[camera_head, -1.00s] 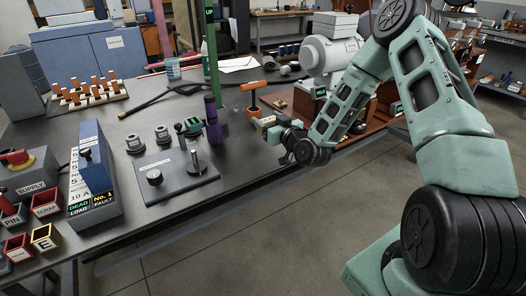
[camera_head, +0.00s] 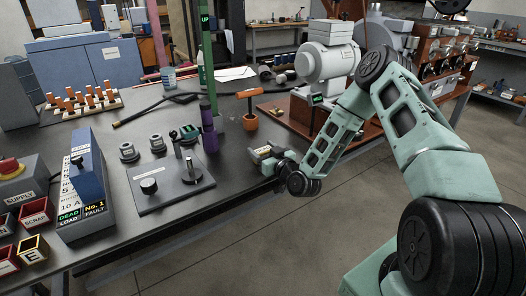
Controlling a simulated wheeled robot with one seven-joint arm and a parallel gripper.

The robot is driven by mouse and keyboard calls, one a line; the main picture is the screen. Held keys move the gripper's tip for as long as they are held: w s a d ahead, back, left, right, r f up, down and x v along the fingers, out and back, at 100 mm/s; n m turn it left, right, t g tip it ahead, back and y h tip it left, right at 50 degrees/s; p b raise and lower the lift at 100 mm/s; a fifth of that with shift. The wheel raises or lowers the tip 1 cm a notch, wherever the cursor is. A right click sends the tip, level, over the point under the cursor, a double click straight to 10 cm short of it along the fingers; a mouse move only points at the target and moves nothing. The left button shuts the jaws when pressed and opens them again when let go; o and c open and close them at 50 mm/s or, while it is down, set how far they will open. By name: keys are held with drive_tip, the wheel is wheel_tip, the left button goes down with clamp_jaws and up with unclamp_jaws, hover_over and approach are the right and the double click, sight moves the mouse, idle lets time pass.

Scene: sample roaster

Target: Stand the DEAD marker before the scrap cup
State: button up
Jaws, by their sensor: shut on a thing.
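The scrap cup (camera_head: 34,217) is a small red-rimmed square box labelled SCRAP, at the left front of the bench. A green DEAD label (camera_head: 69,216) shows on the front of the blue-topped test box, over LOAD; I cannot tell a separate DEAD marker for certain. My gripper (camera_head: 261,154) is over the bench's front edge, right of the dark plate and far from the scrap cup. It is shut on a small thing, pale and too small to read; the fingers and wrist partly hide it.
The blue-topped test box (camera_head: 90,168) stands right of the scrap cup. Bare bench lies in front of the plate.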

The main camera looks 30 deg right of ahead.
drive_tip(key=o, duration=1)
drive_tip(key=shift+f, duration=0.1)
